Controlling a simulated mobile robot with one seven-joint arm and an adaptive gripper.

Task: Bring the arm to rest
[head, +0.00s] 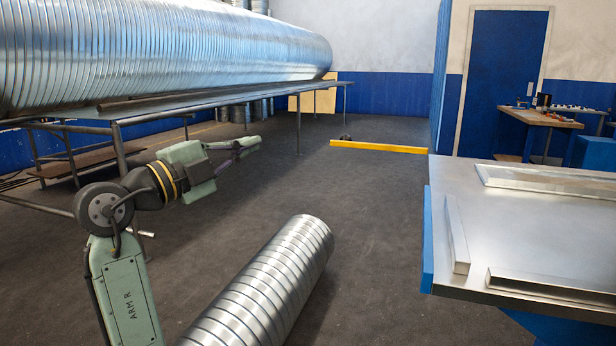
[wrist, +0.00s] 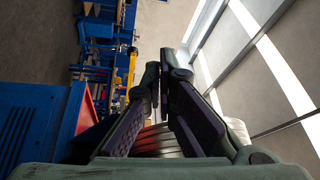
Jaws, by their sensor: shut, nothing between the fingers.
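My arm reaches in from the lower left of the head view, bent at its round joint, with the forearm pointing right and slightly up. My gripper (head: 247,143) is at its end, in open air above the floor and in front of the rack. In the wrist view my gripper (wrist: 160,75) shows its two dark fingers running together at the tips. It is shut and nothing shows between the fingers.
A large spiral duct (head: 170,50) lies on a metal rack (head: 230,97) behind the arm. A metal-topped table (head: 550,225) is at the right. A yellow bar (head: 380,147) lies farther back.

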